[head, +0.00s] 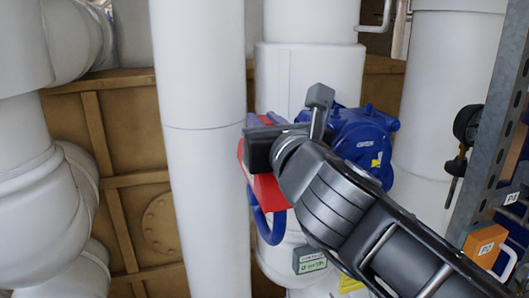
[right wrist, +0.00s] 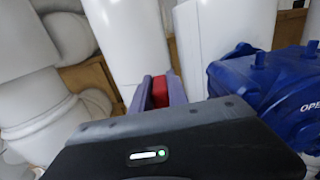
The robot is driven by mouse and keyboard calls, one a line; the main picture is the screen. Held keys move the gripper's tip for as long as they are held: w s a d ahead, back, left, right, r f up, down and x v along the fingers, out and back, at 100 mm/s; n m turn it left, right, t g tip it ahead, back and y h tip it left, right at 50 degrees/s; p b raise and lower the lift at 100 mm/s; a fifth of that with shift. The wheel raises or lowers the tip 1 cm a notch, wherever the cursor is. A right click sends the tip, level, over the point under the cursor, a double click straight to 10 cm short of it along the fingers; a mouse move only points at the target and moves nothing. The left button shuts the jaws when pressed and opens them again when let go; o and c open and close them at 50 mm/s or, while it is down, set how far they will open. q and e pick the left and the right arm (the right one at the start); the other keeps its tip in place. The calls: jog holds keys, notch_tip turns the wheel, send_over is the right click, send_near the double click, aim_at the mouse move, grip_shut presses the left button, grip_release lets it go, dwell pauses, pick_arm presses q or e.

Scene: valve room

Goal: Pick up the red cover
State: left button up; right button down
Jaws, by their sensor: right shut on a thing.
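The red cover (head: 265,190) shows in the head view at the middle, in front of a white pipe and left of the blue valve actuator (head: 365,135). Its upper part is hidden behind my right gripper (head: 262,122). In the right wrist view a small part of the red cover (right wrist: 160,90) shows between the two bluish fingers, which are shut on it. The rest of it is hidden by the gripper body. I cannot tell whether the cover touches anything behind it. My left gripper is not in view.
A blue loop (head: 268,222), perhaps a handwheel, hangs below the cover. Thick white pipes (head: 200,150) stand close on the left and behind. A metal rack (head: 495,120) with labels and a dark gauge (head: 467,125) stand on the right. A small labelled box (head: 310,260) is below.

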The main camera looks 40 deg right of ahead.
jog(key=shift+r, duration=0.2)
jog(key=shift+s+a+r+p, duration=0.1)
jog(key=shift+s+r+p, duration=0.05)
jog(key=shift+r+p, duration=0.35)
notch_tip(320, 180, up, 6)
jog(key=shift+f, duration=0.1)
jog(key=v, duration=1.9)
jog(key=shift+s+b, duration=0.3)
jog(key=shift+b, duration=0.15)
jog(key=shift+a+f, duration=0.15)
jog(key=shift+a, duration=0.05)
